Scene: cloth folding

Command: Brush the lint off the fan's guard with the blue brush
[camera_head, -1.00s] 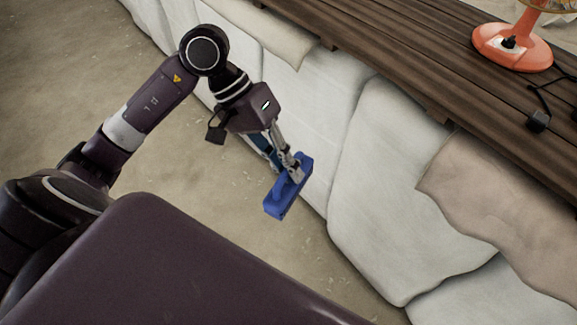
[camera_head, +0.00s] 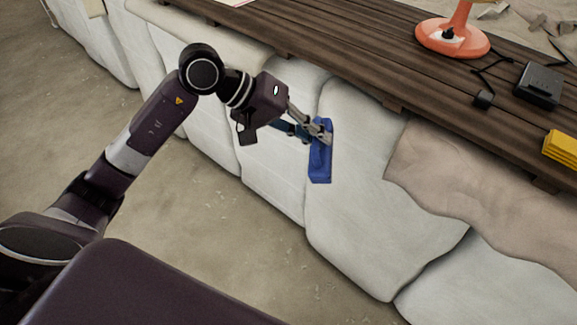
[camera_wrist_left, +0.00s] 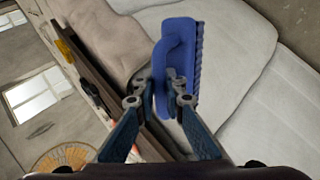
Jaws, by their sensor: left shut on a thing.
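The blue brush (camera_head: 320,160) is held by my left gripper (camera_head: 322,134) in front of the pale sacks, below the table's edge. In the left wrist view the gripper (camera_wrist_left: 160,92) is shut on the handle of the brush (camera_wrist_left: 199,80), and the bristle side faces right. The fan shows in the head view only by its orange base (camera_head: 452,38) and part of its stem, on the wooden table at the top. Its round guard (camera_wrist_left: 62,160) shows at the lower left of the wrist view, partly cut off. Lint cannot be made out. My right gripper is not in view.
The dark plank table (camera_head: 370,60) runs along the top right. A black box (camera_head: 538,85), a cable with a small black block (camera_head: 483,98) and a yellow object (camera_head: 562,147) lie on it. Stacked sacks (camera_head: 350,220) fill the space below its edge. The floor (camera_head: 200,230) is clear.

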